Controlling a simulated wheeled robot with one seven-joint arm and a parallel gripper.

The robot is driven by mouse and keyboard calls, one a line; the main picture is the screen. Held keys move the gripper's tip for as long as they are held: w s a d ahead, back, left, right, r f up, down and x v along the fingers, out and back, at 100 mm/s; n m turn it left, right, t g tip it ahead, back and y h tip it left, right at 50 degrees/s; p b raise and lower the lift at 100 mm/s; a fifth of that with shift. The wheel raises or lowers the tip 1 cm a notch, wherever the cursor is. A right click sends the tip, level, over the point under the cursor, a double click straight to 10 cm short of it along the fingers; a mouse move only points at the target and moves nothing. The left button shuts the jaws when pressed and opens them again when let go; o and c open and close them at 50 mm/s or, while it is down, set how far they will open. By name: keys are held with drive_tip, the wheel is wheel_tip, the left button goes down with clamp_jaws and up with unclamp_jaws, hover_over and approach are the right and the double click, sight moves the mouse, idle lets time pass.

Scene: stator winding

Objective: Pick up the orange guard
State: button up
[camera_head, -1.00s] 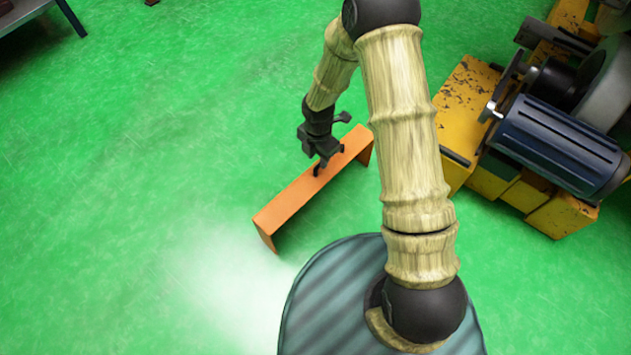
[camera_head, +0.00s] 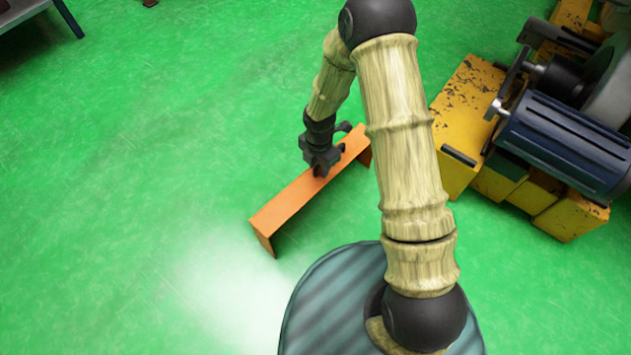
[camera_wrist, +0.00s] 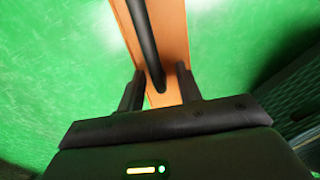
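The orange guard (camera_head: 284,206) is a long orange channel piece standing on the green floor with its ends bent down. In the wrist view the guard (camera_wrist: 175,45) runs up from between my fingers, with a dark bar (camera_wrist: 146,45) along its top. My gripper (camera_head: 319,172) is down at the middle of the guard's top in the head view. In the wrist view the two fingers of my gripper (camera_wrist: 159,88) are spread apart, one on each side of the dark bar. I cannot tell whether they touch the guard.
A yellow machine (camera_head: 466,95) with a blue motor (camera_head: 565,140) stands to the right of the guard. A table (camera_head: 22,12) shows at the top left corner. The green floor left of the guard is clear.

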clamp_jaws()
drive_tip(key=shift+r, duration=0.1)
wheel_tip(320, 180, up, 10)
drive_tip(key=p, duration=0.7)
idle(0.4)
